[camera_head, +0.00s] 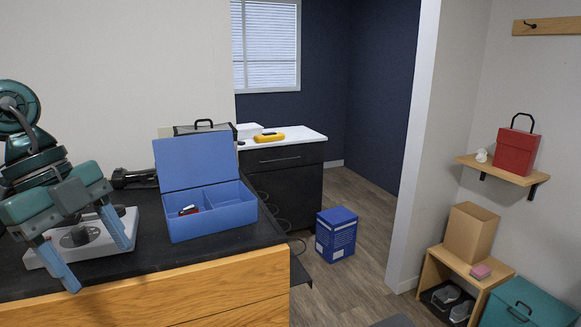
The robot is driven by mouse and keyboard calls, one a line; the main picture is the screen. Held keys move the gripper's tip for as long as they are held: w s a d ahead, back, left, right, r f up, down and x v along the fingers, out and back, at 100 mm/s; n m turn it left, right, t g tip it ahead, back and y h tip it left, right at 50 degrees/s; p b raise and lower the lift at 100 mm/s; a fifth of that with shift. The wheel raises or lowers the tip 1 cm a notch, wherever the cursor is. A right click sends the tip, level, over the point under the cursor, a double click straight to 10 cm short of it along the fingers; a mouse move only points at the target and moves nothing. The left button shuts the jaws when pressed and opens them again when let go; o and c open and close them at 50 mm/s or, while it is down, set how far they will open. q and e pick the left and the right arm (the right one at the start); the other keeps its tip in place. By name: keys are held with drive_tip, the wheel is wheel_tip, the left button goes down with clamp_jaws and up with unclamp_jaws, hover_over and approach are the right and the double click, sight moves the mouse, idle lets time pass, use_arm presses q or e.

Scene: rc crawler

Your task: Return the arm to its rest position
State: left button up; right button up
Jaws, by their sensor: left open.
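My left arm comes in at the left edge. Its gripper (90,248) points down with two blue fingers spread apart and nothing between them. It hangs in front of a light grey device with a dark round part (78,236) on the black countertop, and partly hides it. I cannot tell whether the fingers touch the device or the counter. My right gripper is not in view.
A dark object (134,178) lies behind. The counter's wooden front edge (190,293) is near.

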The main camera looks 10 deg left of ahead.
use_arm(q)
drive_tip(key=w+f+n+t+h+p, duration=0.1)
drive_tip(key=w+f+n+t+h, duration=0.15)
drive_tip(key=f+n+t, duration=0.65)
drive_tip(key=w+f+n+t+h, duration=0.1)
drive_tip(key=f+n+t+h, duration=0.15)
drive_tip(key=f+t, duration=0.75)
drive_tip(key=s+d+f+n+g+y, duration=0.2)
drive_tip(key=s+d+f+n+g, duration=0.1)
drive_tip(key=d+f, duration=0.4)
drive_tip(key=s+d+f+n+g+y, duration=0.3)
drive_tip(key=s+d+f+g, duration=0.2)
drive_tip(key=f, duration=0.8)
drive_tip(key=s+d, duration=0.2)
drive_tip(key=d, duration=0.1)
drive_tip(key=shift+s+f+g+y+p, duration=0.3)
drive_tip(key=shift+f, duration=0.05)
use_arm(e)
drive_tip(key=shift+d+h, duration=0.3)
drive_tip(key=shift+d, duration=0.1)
use_arm(q)
drive_tip(key=shift+n, duration=0.25)
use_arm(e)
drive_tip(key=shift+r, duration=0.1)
use_arm(q)
drive_tip(key=shift+c, duration=0.2)
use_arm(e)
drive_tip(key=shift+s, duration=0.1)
